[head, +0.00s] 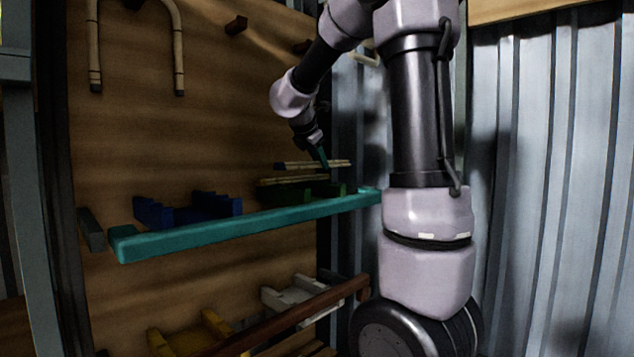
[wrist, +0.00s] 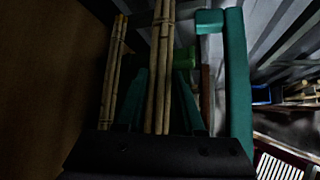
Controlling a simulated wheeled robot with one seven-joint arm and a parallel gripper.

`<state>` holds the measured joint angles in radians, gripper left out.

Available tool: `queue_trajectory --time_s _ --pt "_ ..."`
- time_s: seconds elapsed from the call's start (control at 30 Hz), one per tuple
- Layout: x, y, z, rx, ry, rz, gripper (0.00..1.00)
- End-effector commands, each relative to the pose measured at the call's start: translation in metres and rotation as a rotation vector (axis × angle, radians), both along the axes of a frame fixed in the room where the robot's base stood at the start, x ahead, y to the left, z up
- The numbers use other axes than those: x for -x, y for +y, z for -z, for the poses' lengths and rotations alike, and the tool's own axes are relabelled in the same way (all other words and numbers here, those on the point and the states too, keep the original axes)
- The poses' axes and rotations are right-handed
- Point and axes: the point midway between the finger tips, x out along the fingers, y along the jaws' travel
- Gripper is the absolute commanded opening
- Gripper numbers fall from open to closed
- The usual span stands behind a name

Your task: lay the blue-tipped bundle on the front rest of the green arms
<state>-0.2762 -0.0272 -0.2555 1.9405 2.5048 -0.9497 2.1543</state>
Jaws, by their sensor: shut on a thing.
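My gripper (head: 322,158) is shut on a thin rattan bundle (head: 340,163) and holds it roughly level, just above the green arms (head: 320,190). The wrist view shows the held bundle (wrist: 165,30) between the teal fingers (wrist: 161,75); no blue tip can be made out. A second bundle (head: 290,180) lies on the green arms, below the held one in the head view. In the wrist view this other bundle (wrist: 114,70) is left of the held one, apart from it. A green arm (wrist: 186,58) shows partly behind the held bundle. The exact gap beneath is hidden.
A teal rail (head: 230,229) runs along the front of the rack, also at right in the wrist view (wrist: 237,80). Blue arms (head: 190,207) stand left. Below are yellow arms (head: 190,335), white arms (head: 290,295) and a brown rail (head: 300,313). A wooden board (head: 200,110) stands behind.

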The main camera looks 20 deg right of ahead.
Motion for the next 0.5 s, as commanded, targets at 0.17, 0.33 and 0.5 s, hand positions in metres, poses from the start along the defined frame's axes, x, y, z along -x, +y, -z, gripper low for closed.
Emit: queue_trajectory --time_s 0.17,0.33,0.5 --pt "0.000 0.000 0.019 0.000 0.000 0.000 0.00" --pt "0.000 0.000 0.037 0.001 0.004 -0.001 0.00" --pt "0.000 0.000 0.056 0.000 0.000 -0.002 0.00"
